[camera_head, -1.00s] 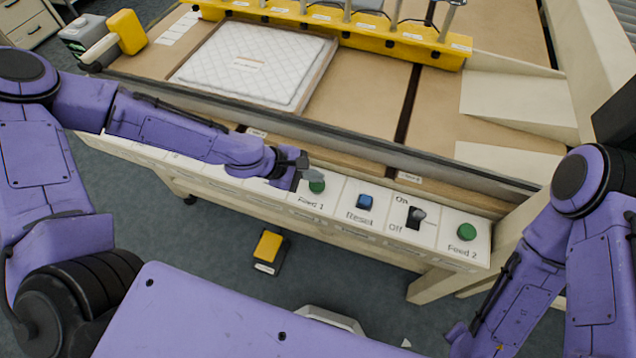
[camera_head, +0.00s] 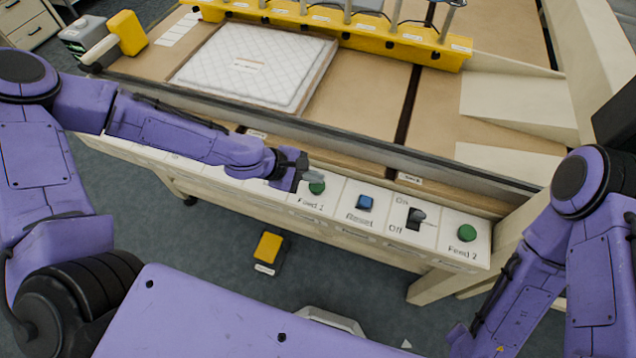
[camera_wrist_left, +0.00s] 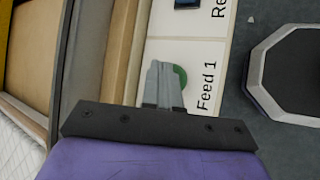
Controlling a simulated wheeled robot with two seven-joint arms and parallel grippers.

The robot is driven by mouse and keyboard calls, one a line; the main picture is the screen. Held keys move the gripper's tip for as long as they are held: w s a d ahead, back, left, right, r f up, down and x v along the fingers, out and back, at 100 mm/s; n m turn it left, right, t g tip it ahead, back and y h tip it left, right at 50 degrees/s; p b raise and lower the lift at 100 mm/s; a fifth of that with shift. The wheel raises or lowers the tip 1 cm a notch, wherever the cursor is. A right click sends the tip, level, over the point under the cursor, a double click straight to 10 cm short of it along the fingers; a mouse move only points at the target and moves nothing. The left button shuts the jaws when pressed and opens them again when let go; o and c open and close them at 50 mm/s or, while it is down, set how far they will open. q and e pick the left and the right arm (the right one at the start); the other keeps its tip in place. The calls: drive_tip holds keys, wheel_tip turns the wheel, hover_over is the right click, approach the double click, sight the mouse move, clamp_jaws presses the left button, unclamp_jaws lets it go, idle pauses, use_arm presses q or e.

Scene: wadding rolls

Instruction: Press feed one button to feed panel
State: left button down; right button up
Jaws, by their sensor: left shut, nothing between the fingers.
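The green Feed 1 button (camera_head: 317,188) sits on the white control panel (camera_head: 340,214) along the machine's front edge. My left gripper (camera_head: 314,175) is shut and empty, its fingertips over the upper part of this button in the head view. In the left wrist view the shut fingers (camera_wrist_left: 165,85) cover much of the green button (camera_wrist_left: 180,76), with the "Feed 1" label beside it. I cannot tell whether the tips touch the button. My right arm shows at the right of the head view, but its gripper is not visible.
A blue Reset button (camera_head: 365,203), an On/Off switch (camera_head: 415,218) and a green Feed 2 button (camera_head: 467,233) sit to the right on the panel. A quilted white panel (camera_head: 250,66) lies on the table behind. A yellow pedal (camera_head: 269,246) stands on the floor.

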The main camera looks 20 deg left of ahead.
use_arm(q)
drive_tip(key=shift+f, duration=0.15)
idle(0.5)
drive_tip(key=shift+f+b, duration=0.3)
drive_tip(key=shift+b, duration=0.1)
